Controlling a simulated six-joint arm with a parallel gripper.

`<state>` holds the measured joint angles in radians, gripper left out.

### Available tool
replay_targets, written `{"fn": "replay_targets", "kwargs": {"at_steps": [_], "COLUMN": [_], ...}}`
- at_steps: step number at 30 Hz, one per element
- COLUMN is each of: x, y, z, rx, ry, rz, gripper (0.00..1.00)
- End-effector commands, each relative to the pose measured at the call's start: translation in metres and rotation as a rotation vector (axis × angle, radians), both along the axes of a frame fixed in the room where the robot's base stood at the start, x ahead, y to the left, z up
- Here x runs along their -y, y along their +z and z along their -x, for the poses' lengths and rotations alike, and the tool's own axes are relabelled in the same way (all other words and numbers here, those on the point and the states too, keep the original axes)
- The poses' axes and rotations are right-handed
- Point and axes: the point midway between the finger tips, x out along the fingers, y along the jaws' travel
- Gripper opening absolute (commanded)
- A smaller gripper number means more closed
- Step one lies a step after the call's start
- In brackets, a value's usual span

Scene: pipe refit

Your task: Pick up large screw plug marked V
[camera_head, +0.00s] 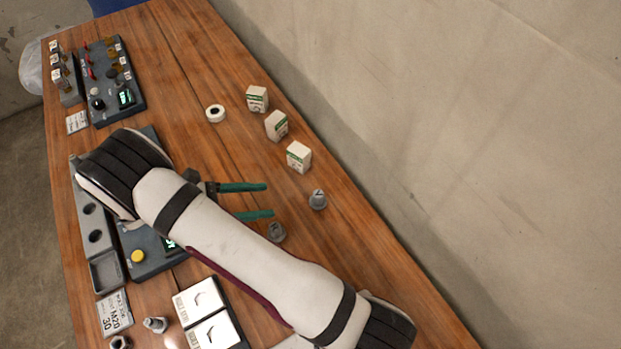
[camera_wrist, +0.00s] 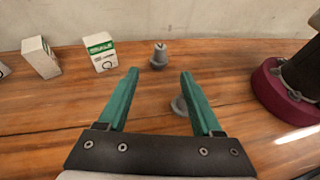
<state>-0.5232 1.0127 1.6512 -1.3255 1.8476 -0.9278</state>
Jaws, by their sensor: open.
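A grey screw plug (camera_head: 318,199) stands upright on the wooden table, with a dark mark like a V on its top. In the wrist view the plug (camera_wrist: 159,57) stands beyond the fingertips, roughly centred between them. My gripper (camera_head: 269,200) is open and empty, its green fingers pointing toward this plug. The fingers also show in the wrist view (camera_wrist: 160,73). A second grey plug (camera_head: 277,231) stands nearer, beside one finger; in the wrist view this plug (camera_wrist: 180,105) is partly hidden by the right finger, and its mark is not readable.
Small white-and-green boxes (camera_head: 298,157) stand behind the plug, near the wall. A white ring (camera_head: 215,113) lies farther left. A grey device with a yellow button (camera_head: 138,256) is partly under my arm. White cards (camera_head: 206,312) lie at the front. The table right of the plug is clear.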

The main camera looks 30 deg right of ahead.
Motion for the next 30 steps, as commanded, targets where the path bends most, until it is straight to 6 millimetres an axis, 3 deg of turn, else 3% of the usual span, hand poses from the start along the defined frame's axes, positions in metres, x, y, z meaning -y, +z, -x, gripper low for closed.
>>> {"fn": "replay_targets", "kwargs": {"at_steps": [6, 18, 27, 30], "x": [0.057, 0.121, 0.130, 0.130], "y": [-0.023, -0.044, -0.048, -0.048], "z": [0.015, 0.029, 0.031, 0.031], "rx": [-0.003, -0.001, 0.002, 0.001], "ry": [-0.007, -0.008, -0.006, -0.007], "rz": [-0.002, -0.003, -0.004, -0.004], "gripper": [0.67, 0.67, 0.67, 0.49]}}
